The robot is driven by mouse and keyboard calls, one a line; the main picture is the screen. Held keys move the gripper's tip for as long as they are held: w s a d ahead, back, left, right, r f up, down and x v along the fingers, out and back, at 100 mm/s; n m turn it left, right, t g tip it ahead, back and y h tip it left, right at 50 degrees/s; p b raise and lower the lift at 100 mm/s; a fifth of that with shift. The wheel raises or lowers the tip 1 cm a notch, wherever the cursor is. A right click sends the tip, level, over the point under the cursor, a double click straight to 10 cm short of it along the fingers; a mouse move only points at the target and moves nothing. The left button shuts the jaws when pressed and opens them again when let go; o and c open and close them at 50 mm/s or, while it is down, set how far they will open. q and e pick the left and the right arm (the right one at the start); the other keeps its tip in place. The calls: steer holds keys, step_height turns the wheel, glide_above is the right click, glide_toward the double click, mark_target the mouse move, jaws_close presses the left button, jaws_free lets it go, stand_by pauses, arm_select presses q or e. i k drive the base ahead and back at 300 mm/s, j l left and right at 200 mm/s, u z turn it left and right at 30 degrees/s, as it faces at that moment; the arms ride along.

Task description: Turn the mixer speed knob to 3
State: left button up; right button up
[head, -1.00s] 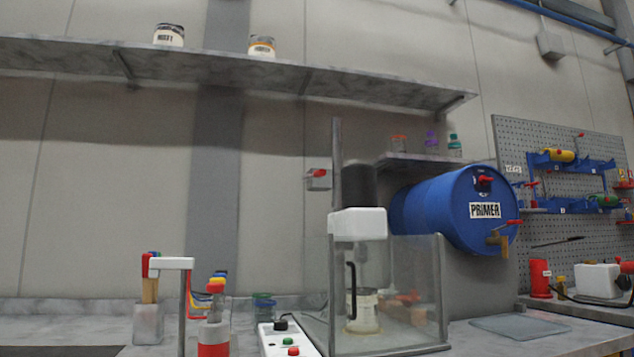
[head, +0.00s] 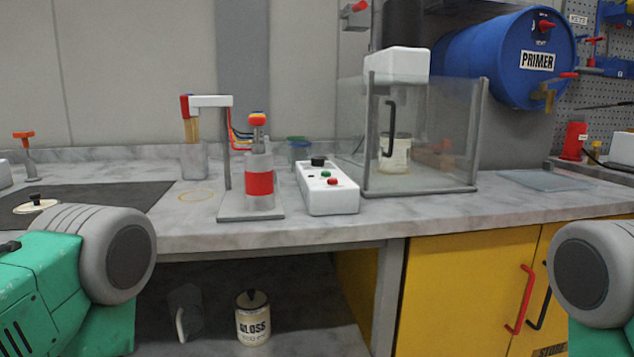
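The mixer's control box (head: 328,193) is a white box on the counter, left of the mixer's clear enclosure. A black knob (head: 318,161) stands at its far end, with a green button (head: 325,174) and a red button (head: 332,182) nearer me. The knob's pointer and any numbers are too small to read. The mixer (head: 397,65) has a white head above a pale can (head: 395,153) inside the enclosure. Green and grey parts of my arms show at the lower left and lower right. Neither gripper is in view.
A stand with a red-banded cylinder (head: 259,181) is just left of the control box. A blue PRIMER drum (head: 510,60) lies at the back right. A can marked GLOSS (head: 252,318) is under the counter. Yellow cabinet doors (head: 458,290) have protruding handles.

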mark_target(318, 161)
steer(key=i+l+u, duration=0.1)
steer(key=l, duration=0.25)
steer(key=i+l, duration=0.2)
steer(key=l, duration=0.15)
steer(key=i+l+u, duration=0.15)
steer(key=l, duration=0.2)
